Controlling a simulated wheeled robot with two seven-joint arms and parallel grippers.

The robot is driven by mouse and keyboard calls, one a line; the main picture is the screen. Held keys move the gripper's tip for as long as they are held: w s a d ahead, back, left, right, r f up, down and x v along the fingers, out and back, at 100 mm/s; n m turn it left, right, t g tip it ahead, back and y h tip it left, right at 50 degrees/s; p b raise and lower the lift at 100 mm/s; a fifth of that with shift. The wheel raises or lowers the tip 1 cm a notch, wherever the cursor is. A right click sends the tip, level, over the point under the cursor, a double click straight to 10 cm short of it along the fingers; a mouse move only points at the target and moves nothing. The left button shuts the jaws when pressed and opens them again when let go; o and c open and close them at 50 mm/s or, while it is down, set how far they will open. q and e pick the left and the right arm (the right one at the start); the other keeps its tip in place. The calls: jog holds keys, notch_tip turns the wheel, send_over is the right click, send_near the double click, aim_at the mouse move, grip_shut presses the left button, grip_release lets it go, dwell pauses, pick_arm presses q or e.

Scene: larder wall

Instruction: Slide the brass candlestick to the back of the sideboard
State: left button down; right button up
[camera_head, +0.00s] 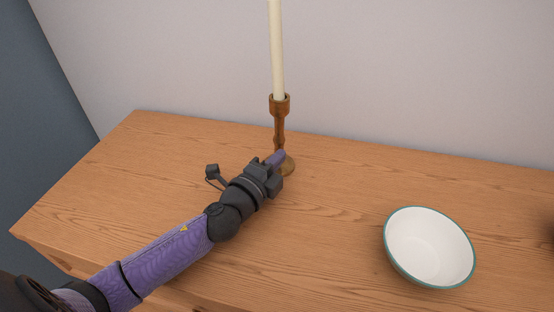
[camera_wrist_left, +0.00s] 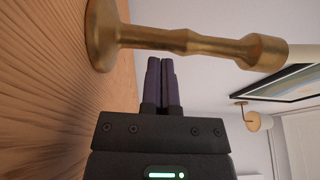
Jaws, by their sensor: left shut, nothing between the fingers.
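The brass candlestick (camera_head: 280,125) stands upright on the wooden sideboard (camera_head: 340,240), toward its back edge, with a tall cream candle (camera_head: 277,50) in it. In the left wrist view the candlestick (camera_wrist_left: 185,40) lies sideways across the top of the picture, its round base on the wood. My left gripper (camera_head: 277,158) is at the candlestick's lower stem and hides part of its base. In the wrist view its two fingers (camera_wrist_left: 161,80) are together with nothing between them, tips close to the stem; I cannot tell whether they touch it. My right gripper is not in view.
A white bowl with a teal rim (camera_head: 430,247) stands on the sideboard to the right. A dark object (camera_head: 550,229) is cut off at the right edge. The pale wall (camera_head: 400,80) rises behind the sideboard. The wood between candlestick and bowl is clear.

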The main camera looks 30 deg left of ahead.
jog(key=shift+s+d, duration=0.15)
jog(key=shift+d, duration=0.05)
